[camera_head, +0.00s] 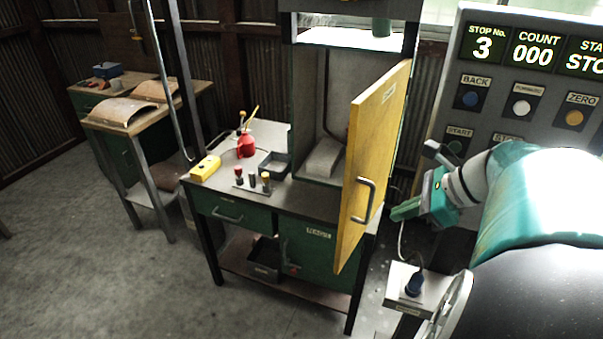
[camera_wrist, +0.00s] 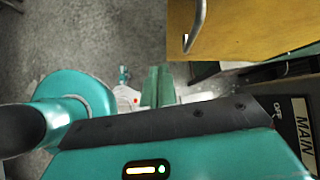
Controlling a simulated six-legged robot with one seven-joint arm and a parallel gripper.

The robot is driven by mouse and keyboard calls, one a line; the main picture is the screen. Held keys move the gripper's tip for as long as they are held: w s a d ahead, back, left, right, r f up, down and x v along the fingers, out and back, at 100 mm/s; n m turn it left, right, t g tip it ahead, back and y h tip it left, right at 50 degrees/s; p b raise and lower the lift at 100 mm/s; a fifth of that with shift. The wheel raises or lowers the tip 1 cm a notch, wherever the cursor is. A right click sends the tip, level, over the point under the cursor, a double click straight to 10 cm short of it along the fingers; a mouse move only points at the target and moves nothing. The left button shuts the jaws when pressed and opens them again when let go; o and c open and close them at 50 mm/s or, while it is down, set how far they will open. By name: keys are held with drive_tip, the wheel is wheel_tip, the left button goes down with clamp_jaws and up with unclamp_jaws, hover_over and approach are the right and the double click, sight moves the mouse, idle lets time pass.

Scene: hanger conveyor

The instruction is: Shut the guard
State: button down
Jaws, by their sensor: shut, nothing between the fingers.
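The guard (camera_head: 372,150) is a yellow hinged door with a metal bar handle (camera_head: 364,200). It stands swung open on the right side of the grey machine housing (camera_head: 340,85), and the inside of the housing shows. My gripper (camera_head: 397,214) is shut and empty, just right of the guard's handle and apart from it. In the wrist view the shut fingers (camera_wrist: 158,86) point away below the guard (camera_wrist: 245,30). The guard's handle (camera_wrist: 194,28) shows there at the top.
A control panel (camera_head: 535,85) with buttons and displays stands behind my arm at right. A small box with a dark knob (camera_head: 415,284) sits below my gripper. The green bench (camera_head: 240,215) carries a red oil can (camera_head: 246,146) and a yellow box (camera_head: 206,168). Floor at left is clear.

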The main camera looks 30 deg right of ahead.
drive_tip(key=d+m, duration=0.2)
approach(348, 217)
wheel_tip(348, 217, down, 4)
drive_tip(key=shift+w+a+f+t, duration=0.15)
drive_tip(key=shift+w+a+t, duration=0.05)
drive_tip(key=shift+w+a, duration=0.35)
drive_tip(key=shift+w+a+f+t, duration=0.2)
drive_tip(key=shift+w+a, duration=0.25)
drive_tip(key=shift+w, duration=0.15)
drive_tip(key=shift+w+a, duration=0.15)
drive_tip(key=shift+w, duration=0.2)
drive_tip(key=shift+w, duration=0.1)
